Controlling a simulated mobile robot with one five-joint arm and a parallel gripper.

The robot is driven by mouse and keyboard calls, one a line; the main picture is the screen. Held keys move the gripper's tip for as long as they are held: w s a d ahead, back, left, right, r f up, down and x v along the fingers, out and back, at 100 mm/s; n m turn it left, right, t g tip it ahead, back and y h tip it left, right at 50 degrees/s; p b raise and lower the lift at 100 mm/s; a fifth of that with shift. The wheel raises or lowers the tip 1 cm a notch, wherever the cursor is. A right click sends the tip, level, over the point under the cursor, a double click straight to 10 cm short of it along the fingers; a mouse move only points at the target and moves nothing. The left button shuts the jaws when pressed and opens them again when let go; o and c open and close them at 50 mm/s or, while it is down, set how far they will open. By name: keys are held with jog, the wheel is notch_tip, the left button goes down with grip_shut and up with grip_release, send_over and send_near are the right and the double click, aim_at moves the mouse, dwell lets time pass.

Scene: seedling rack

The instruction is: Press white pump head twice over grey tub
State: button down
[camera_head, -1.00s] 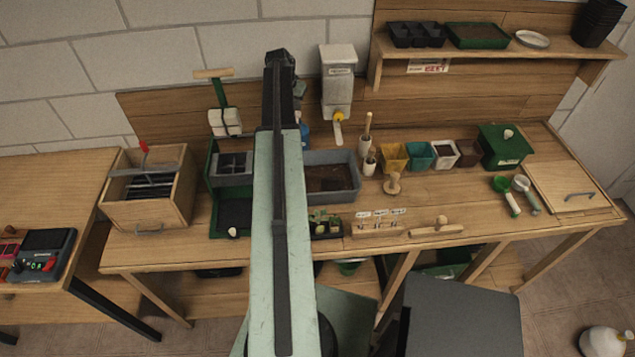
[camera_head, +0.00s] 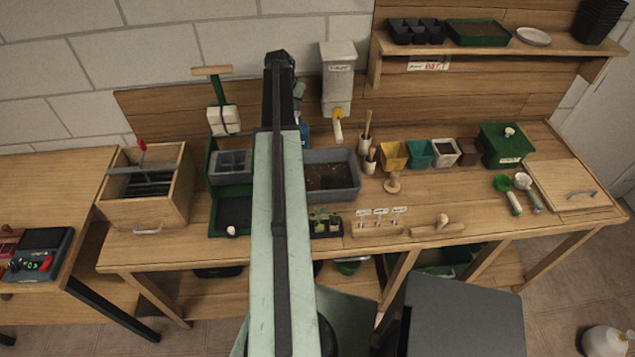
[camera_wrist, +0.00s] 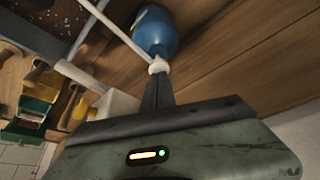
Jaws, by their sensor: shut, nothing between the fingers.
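The blue bottle (camera_wrist: 155,30) with the white pump head (camera_wrist: 158,67) shows in the wrist view. My gripper (camera_wrist: 158,80) is shut and empty, its fingertips at the pump head. They look very close to it or touching; I cannot tell which. A thin white rod, seemingly the spout, runs from the pump head to the upper left. In the head view the blue bottle (camera_head: 305,130) is mostly hidden behind my arm, which also hides my fingers. The grey tub (camera_head: 335,195), with dark soil inside, sits just right of my arm on the bench.
A grey dispenser (camera_head: 339,80) with a yellow spout hangs on the back wall. Coloured pots (camera_head: 393,157) stand right of the tub. A seedling tray (camera_head: 326,229) and a label block (camera_head: 378,229) lie in front. The bench's right front has some free room.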

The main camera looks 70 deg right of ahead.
jog(key=shift+f+b, duration=0.6)
jog(key=shift+f, duration=0.15)
jog(key=shift+r+p, duration=1.5)
jog(key=shift+f, duration=0.1)
jog(key=shift+f+b, duration=1.35)
jog(key=shift+b, duration=0.1)
jog(key=shift+r, duration=0.1)
jog(key=shift+r+p, duration=1.25)
jog(key=shift+p, duration=0.15)
